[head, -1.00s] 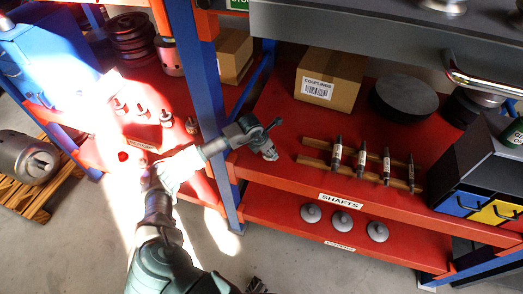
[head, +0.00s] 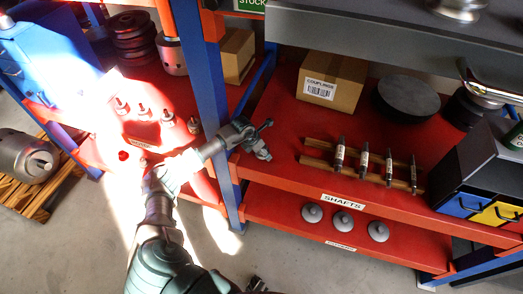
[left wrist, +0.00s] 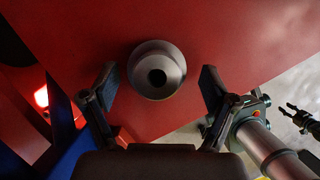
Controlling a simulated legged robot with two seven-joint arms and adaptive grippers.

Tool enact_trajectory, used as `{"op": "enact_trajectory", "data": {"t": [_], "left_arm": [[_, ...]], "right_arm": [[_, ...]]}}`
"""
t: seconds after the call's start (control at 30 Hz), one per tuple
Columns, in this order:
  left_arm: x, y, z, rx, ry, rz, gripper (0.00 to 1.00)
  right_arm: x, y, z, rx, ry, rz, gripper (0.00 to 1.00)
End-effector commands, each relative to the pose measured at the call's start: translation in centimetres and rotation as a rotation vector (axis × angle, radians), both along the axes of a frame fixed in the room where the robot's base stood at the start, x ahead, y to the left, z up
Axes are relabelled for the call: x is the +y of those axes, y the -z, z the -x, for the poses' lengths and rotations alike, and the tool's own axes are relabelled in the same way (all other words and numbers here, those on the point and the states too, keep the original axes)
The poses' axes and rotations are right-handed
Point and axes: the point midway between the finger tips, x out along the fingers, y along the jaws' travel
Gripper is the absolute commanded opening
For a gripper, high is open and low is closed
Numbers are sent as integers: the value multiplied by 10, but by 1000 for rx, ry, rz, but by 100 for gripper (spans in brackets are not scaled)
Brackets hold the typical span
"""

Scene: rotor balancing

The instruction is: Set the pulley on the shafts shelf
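The pulley (left wrist: 157,70) is a grey, stepped round piece with a dark bore, standing on the red shelf in the left wrist view. In the head view I cannot make it out clearly by the gripper. My left gripper (left wrist: 158,90) is open, with one finger on each side of the pulley and a gap at both sides. In the head view the left gripper (head: 264,139) is over the left end of the shafts shelf (head: 290,185). My right gripper (head: 257,286) shows at the bottom edge; in the left wrist view its fingers (left wrist: 302,118) look apart and empty over the floor.
Several shafts (head: 363,163) lie on wooden rails (head: 318,162) to the right. A couplings carton (head: 331,82) and a dark disc (head: 408,97) stand behind. A blue post (head: 222,120) rises left of the gripper. Red shelf between gripper and rails is clear.

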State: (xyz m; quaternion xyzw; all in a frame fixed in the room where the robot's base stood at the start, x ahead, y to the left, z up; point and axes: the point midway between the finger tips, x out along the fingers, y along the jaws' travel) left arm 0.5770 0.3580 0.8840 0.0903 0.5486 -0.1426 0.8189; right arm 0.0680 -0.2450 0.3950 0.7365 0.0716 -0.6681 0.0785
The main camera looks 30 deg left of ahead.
Motion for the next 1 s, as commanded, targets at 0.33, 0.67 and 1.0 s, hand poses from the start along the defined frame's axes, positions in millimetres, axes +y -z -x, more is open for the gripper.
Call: {"op": "enact_trajectory", "data": {"t": [0.33,0.67,1.0], "left_arm": [[3,-16,5,-5,1,-1,86],[10,-83,31,-4,1,-5,86],[16,-112,42,-1,1,0,86]], "right_arm": [[10,0,0,0,4,-12,40],[17,1,5,6,6,-20,40],[3,0,1,2,1,-4,40]]}}
